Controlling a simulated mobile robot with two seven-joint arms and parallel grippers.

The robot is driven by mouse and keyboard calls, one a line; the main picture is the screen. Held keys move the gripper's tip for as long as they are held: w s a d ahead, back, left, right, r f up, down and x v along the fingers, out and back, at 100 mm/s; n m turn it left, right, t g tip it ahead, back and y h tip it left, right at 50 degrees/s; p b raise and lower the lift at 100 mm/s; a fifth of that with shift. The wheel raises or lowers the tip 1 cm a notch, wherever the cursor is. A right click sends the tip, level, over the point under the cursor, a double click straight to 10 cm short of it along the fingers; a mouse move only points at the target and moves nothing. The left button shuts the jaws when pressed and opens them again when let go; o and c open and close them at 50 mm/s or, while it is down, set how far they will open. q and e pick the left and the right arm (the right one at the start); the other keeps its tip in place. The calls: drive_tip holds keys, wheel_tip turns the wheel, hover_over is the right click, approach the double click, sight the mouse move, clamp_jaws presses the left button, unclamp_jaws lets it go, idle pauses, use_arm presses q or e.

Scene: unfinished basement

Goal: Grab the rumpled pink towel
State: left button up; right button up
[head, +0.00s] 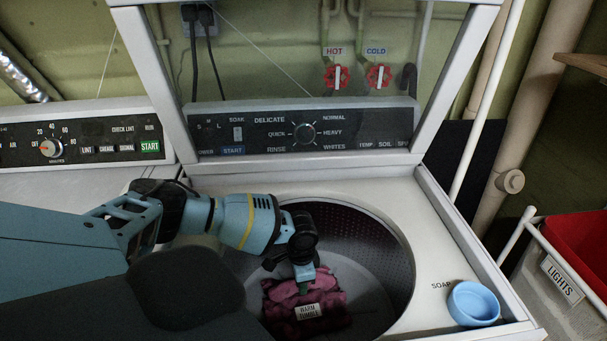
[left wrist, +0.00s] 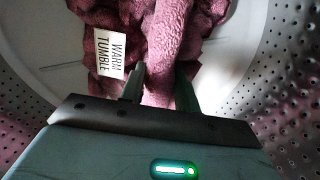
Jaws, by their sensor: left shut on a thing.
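The rumpled pink towel (head: 325,312) lies in the drum of the top-loading washer (head: 440,250), with a white "WARM TUMBLE" tag on it. My left gripper (head: 303,285) reaches down into the drum from the left and is shut on the towel. In the left wrist view the towel (left wrist: 175,40) fills the top middle, and a fold of it sits between the two fingers of my left gripper (left wrist: 160,90). The tag (left wrist: 109,53) hangs just left of the fingers. Part of the towel is hidden behind the gripper. My right gripper is not in view.
The washer's raised lid (head: 490,50) stands open at the back. A blue soap cup (head: 473,304) sits on the washer's front right. A dryer panel (head: 70,140) is at the left. A bin labelled "LIGHTS" (head: 562,282) stands at the right. The perforated drum wall (head: 385,255) surrounds the gripper.

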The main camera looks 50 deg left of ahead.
use_arm(q)
clamp_jaws()
drive_tip(key=shift+r, duration=0.1)
